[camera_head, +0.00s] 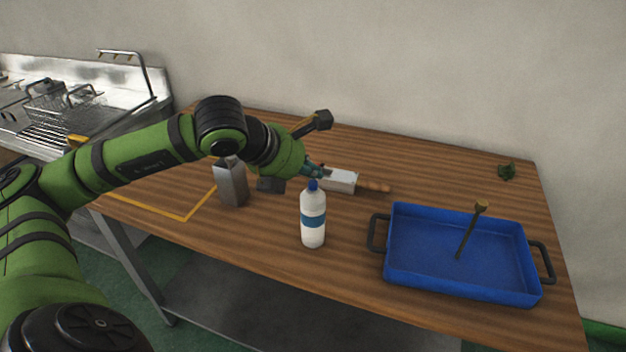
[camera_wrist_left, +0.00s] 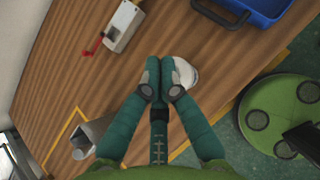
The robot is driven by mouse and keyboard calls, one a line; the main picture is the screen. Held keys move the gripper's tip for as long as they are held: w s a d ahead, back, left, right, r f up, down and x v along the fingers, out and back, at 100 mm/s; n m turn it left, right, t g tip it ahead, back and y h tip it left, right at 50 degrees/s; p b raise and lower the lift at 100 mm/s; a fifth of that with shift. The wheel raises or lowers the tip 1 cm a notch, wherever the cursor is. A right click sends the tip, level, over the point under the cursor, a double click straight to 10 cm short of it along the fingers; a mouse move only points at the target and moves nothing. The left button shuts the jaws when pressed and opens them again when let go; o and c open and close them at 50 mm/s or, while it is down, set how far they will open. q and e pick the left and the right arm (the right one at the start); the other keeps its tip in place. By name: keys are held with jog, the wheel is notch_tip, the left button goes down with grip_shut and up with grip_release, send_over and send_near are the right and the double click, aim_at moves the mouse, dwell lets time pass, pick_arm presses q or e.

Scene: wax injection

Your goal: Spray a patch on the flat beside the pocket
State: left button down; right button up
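A white bottle (camera_head: 313,231) with a blue band and blue cap stands upright near the table's front edge. In the wrist view part of its white body (camera_wrist_left: 190,72) shows behind my fingertips. My left gripper (camera_head: 316,171) is over the table just behind and above the bottle's cap. In the wrist view its teal fingers (camera_wrist_left: 163,82) are together, with nothing seen between them; whether they touch the cap is hidden. A pale metal block (camera_head: 341,180) with a wooden handle lies behind the bottle. A red piece (camera_wrist_left: 95,46) shows at the block's end. My right gripper is not in view.
A grey metal container (camera_head: 231,185) stands left of the bottle, beside a yellow outline (camera_head: 150,208) on the table. A blue tray (camera_head: 460,286) with black handles, holding a thin stick-like tool (camera_head: 467,236), is at right.

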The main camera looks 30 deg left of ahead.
aim_at(311, 185)
pick_arm(q)
jog(key=shift+r+p, duration=1.6)
jog(key=shift+r, duration=1.4)
jog(key=shift+f, duration=0.1)
